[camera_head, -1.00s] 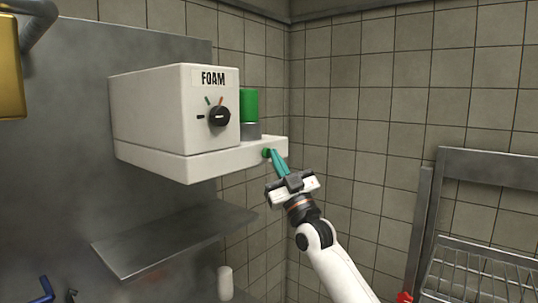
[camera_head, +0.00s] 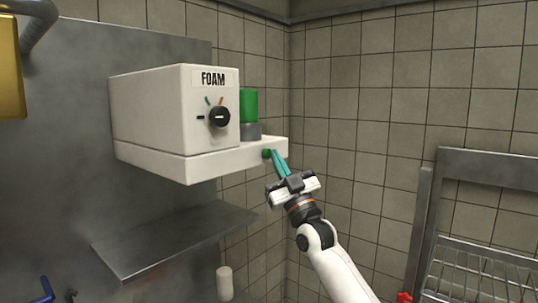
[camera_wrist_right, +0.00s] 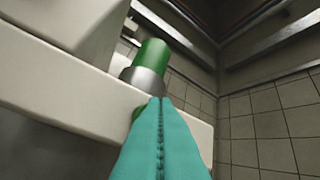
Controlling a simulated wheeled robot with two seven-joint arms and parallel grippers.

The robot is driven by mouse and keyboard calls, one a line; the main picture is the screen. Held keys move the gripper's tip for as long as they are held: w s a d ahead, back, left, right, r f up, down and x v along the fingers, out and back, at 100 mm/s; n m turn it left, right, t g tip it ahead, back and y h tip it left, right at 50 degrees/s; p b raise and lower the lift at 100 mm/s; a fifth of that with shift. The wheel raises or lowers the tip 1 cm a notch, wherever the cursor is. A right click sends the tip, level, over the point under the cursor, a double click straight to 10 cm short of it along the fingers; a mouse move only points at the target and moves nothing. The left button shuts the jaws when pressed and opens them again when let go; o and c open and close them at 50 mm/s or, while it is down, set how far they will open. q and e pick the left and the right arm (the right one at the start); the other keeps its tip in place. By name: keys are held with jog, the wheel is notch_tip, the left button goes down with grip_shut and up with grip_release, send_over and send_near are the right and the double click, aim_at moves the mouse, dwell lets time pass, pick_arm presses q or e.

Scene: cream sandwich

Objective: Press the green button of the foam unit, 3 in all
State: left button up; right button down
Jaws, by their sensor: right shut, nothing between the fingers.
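The foam unit (camera_head: 150,110) is a white box marked FOAM, mounted on the wall, with a black knob (camera_head: 219,117) and a base ledge. The green button (camera_head: 266,154) is on the front of the ledge near its right end. My right gripper (camera_head: 274,152) is shut and empty, with its teal fingertips at the button. In the right wrist view the shut fingers (camera_wrist_right: 160,110) cover most of the button (camera_wrist_right: 138,112), and only a bit of green shows beside them. Whether they touch it or press it in, I cannot tell. My left gripper is not in view.
A green cylinder (camera_head: 249,105) on a grey collar stands on the ledge above the button. A metal shelf (camera_head: 175,240) is below the unit. A metal rack (camera_head: 485,265) stands at the right. Tiled wall lies behind, with open space between the unit and the rack.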

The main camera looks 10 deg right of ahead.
jog(key=shift+s+d, duration=0.35)
jog(key=shift+s, duration=0.05)
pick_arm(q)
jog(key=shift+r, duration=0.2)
pick_arm(e)
jog(key=s+d, duration=0.1)
jog(key=s, duration=0.1)
jog(key=s+d, duration=0.2)
dwell(2.7)
